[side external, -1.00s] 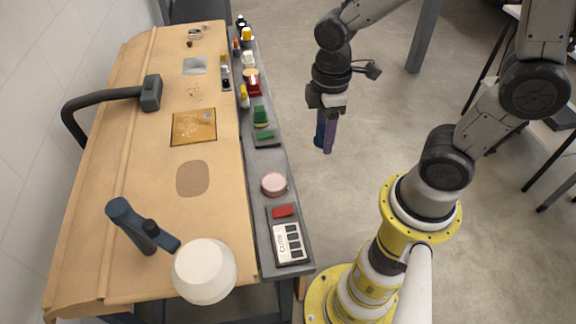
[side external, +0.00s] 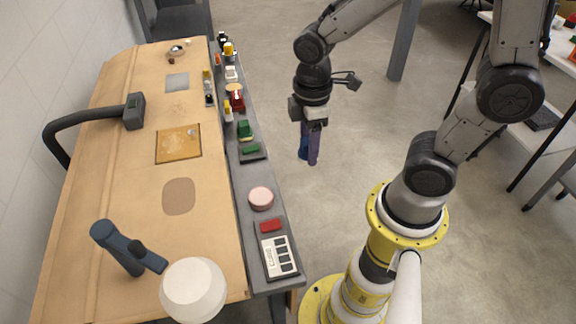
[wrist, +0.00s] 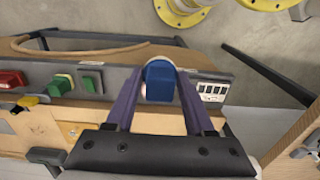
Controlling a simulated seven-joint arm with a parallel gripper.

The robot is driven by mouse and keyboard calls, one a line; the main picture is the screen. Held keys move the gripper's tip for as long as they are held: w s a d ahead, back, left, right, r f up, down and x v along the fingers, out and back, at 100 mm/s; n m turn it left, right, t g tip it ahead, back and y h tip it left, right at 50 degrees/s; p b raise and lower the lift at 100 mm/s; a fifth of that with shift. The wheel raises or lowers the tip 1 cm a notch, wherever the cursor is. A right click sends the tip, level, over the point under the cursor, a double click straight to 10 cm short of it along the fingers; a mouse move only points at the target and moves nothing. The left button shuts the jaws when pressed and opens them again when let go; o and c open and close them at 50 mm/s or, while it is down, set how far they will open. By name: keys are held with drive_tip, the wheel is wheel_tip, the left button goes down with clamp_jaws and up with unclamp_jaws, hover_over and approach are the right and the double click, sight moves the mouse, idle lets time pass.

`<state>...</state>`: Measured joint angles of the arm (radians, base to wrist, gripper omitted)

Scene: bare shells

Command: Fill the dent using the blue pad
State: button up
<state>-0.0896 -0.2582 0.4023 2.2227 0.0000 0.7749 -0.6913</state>
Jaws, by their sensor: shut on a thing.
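My gripper (side external: 311,160) hangs over open floor, to the right of the bench, with its purple fingers pointing down. It is shut on a blue pad (wrist: 160,82), a block-shaped piece that shows between the fingers in the wrist view. In the side external view the pad (side external: 303,148) is partly hidden behind a finger. A large tan panel (side external: 130,190) lies on the bench. It bears a brown oval patch (side external: 179,196), an amber square (side external: 178,145) and a grey square (side external: 177,82). I cannot tell which mark is the dent. The pad is clear of the panel.
A grey ledge (side external: 262,240) along the panel's right edge holds a pink round pad (side external: 261,198), a red block (side external: 271,226), a green block (side external: 245,129) and several small bottles. A lamp with a white shade (side external: 194,290) and a dark curved arm (side external: 60,140) stand over the panel.

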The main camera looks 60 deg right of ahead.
drive_tip(key=w+a, duration=0.3)
drive_tip(key=w, duration=0.3)
approach(261, 196)
drive_tip(key=shift+f, duration=2.6)
drive_tip(key=shift+f, duration=0.6)
wheel_tip(261, 196, up, 7)
idle(1.0)
drive_tip(key=shift+w+d+r, duration=0.1)
